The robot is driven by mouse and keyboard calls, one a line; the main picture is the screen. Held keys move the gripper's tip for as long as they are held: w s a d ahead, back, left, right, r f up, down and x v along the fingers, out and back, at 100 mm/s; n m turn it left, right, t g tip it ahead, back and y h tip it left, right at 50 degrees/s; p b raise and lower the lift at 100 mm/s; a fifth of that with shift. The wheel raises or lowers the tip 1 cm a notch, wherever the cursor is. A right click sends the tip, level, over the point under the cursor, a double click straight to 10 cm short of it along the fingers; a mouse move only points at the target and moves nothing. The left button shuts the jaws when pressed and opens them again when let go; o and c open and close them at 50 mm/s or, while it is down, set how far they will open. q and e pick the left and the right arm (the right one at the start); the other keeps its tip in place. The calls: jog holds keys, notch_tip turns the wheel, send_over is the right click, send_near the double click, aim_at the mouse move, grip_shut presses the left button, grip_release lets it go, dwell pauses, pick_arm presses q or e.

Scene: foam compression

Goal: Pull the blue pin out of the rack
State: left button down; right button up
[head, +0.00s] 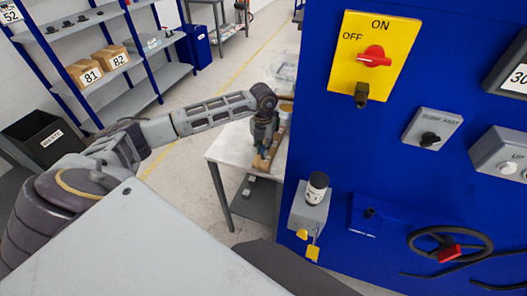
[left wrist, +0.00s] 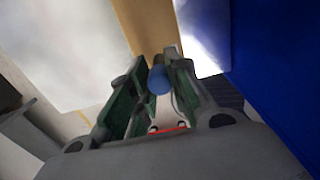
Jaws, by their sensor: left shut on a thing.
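The blue pin (left wrist: 158,80) shows in the left wrist view, held between the two green-padded fingers of my left gripper (left wrist: 157,88). In the head view my left gripper (head: 263,143) points down over the wooden rack (head: 264,162) on the white table, and the pin is mostly hidden there. The tan rack (left wrist: 143,28) also runs up behind the pin in the left wrist view. I cannot tell whether the pin still sits in the rack. My right gripper is not in view.
The white table (head: 230,149) stands against a large blue machine cabinet (head: 330,140) with a yellow switch plate (head: 374,55), a handwheel (head: 450,246) and a grey box. Shelves with boxes (head: 85,72) and a dark bin (head: 42,137) stand at left. The floor between is open.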

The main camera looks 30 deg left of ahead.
aim_at(263, 146)
pick_arm(q)
jog(key=shift+r+p, duration=1)
jog(key=shift+r, duration=0.95)
dwell(1.6)
jog(key=shift+r+p, duration=1.3)
jog(key=shift+r, duration=1.05)
